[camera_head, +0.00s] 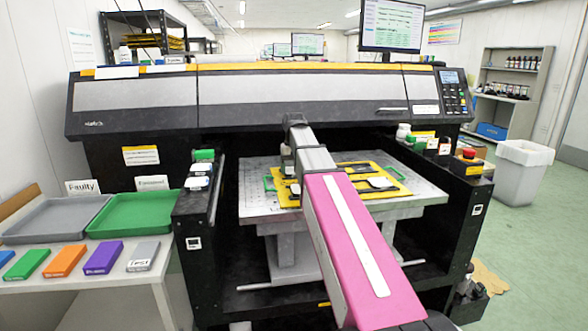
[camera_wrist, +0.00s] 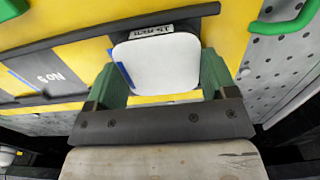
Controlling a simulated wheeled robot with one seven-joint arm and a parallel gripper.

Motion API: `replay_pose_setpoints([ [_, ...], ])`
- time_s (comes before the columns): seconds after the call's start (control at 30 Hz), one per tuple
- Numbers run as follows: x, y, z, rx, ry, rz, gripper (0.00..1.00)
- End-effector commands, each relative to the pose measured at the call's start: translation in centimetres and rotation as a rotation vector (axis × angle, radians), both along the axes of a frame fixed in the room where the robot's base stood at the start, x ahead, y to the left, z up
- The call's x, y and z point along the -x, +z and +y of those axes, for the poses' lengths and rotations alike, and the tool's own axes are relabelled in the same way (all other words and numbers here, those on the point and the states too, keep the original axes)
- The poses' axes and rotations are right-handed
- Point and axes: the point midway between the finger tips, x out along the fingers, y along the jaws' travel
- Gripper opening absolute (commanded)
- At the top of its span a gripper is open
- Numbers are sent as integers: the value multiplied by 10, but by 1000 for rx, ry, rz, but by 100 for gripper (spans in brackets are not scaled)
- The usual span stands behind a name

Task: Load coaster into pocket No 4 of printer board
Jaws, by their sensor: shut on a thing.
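In the wrist view my gripper (camera_wrist: 160,75) has green fingers shut on a white, rounded coaster (camera_wrist: 157,63) at its left and right sides. The coaster is over the yellow printer board (camera_wrist: 85,62), beside a dark bar; I cannot tell whether it touches the board. My arm hides part of the board there.
Green handles (camera_head: 269,184) stick up at the board's sides; one is at the upper right of the wrist view (camera_wrist: 285,22). Printer side rails flank the bed, with small items on the left one (camera_head: 200,182). A grey "Faulty" tray (camera_head: 50,222) and a green tray (camera_head: 140,218) stand at left.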

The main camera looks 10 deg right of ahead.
Motion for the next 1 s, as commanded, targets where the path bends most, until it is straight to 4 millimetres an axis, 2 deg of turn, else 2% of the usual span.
replay_pose_setpoints([
  [0.07, 0, -2, 0, 0, 0, 0, 50],
  [0.1, 0, -3, 0, 0, 0, 0, 81],
  [0.17, 0, -2, 0, 0, 0, 0, 100],
  [0.43, 0, -1, 0, 0, 0, 0, 100],
  [0.57, -1, 8, 0, 0, 0, -2, 100],
  [1.0, -2, 85, 0, 0, 0, -2, 100],
])
